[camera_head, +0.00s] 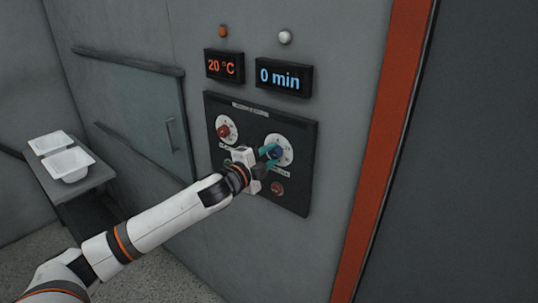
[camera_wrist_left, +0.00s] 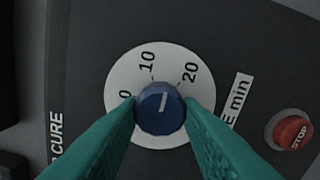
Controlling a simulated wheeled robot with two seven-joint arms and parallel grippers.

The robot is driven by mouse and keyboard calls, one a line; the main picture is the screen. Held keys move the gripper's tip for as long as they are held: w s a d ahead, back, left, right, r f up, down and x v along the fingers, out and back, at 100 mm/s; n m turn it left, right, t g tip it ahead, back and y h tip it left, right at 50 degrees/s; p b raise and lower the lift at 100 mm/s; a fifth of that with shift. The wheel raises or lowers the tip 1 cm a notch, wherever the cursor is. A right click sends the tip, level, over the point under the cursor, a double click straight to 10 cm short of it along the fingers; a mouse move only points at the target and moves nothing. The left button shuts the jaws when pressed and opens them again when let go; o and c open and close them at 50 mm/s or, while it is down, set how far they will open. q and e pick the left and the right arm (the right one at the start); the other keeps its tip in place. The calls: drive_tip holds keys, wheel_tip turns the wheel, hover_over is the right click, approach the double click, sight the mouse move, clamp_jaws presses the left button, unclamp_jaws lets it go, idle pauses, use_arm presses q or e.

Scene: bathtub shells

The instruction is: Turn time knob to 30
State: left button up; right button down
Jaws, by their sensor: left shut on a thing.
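The blue time knob (camera_head: 277,153) sits on a white dial on the dark control panel (camera_head: 300,190). In the left wrist view, the knob (camera_wrist_left: 160,109) has a white pointer line aimed roughly upward in the picture, between the 10 and 20 marks. The marks 0, 10 and 20 show on the dial (camera_wrist_left: 122,72); its lower part is hidden by the fingers. My left gripper (camera_head: 269,154) has its teal fingers shut on the knob, one on each side. The time display (camera_head: 284,77) reads 0 min. My right gripper is in neither view.
A red knob (camera_head: 224,131) sits on another dial to the left, under the 20 °C display (camera_head: 225,66). A red STOP button (camera_wrist_left: 290,130) is close to the time dial. White trays (camera_head: 69,164) stand on a side table at left. An orange door frame (camera_head: 383,150) is at right.

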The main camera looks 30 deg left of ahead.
use_arm(q)
drive_tip(key=m, duration=0.4)
drive_tip(key=shift+r+m+p, duration=0.1)
drive_tip(key=shift+m+p, duration=0.2)
drive_tip(key=shift+p, duration=0.1)
drive_tip(key=m+p, duration=0.1)
drive_tip(key=m, duration=0.3)
drive_tip(key=shift+m, duration=0.3)
drive_tip(key=m+p, duration=0.2)
drive_tip(key=m, duration=0.3)
drive_tip(key=shift+r, duration=0.1)
drive_tip(key=shift+d+m+p, duration=0.1)
drive_tip(key=shift+m+p, duration=0.5)
drive_tip(key=shift+m, duration=1.3)
drive_tip(key=o, duration=1)
